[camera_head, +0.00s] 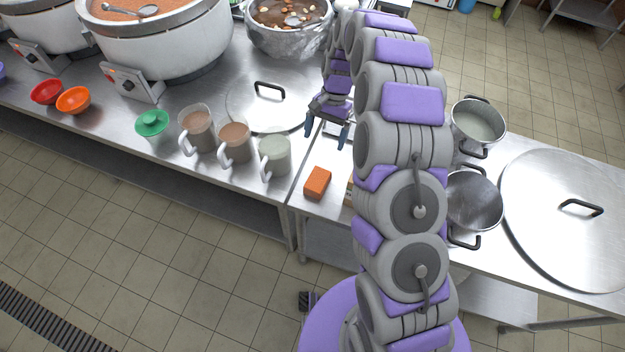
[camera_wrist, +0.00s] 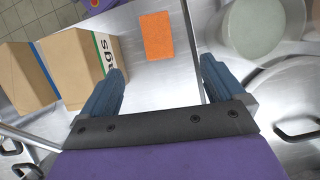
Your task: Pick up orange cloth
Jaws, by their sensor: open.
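The orange cloth (camera_head: 317,182) is a small folded block lying flat near the front edge of the steel counter, right of the mugs. In the wrist view the cloth (camera_wrist: 157,36) lies ahead of my fingers, roughly between their lines and apart from both. My gripper (camera_head: 327,133) is above the counter, farther back than the cloth. In the wrist view my gripper (camera_wrist: 160,80) has its two blue fingers spread wide, with only bare counter between them.
A mug with pale contents (camera_wrist: 250,25) stands right of the cloth; cardboard boxes (camera_wrist: 80,65) stand left of it. A large lid (camera_head: 268,100) lies behind the mugs. Two pots (camera_head: 478,124) (camera_head: 472,200) stand to the right. The counter edge is close to the cloth.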

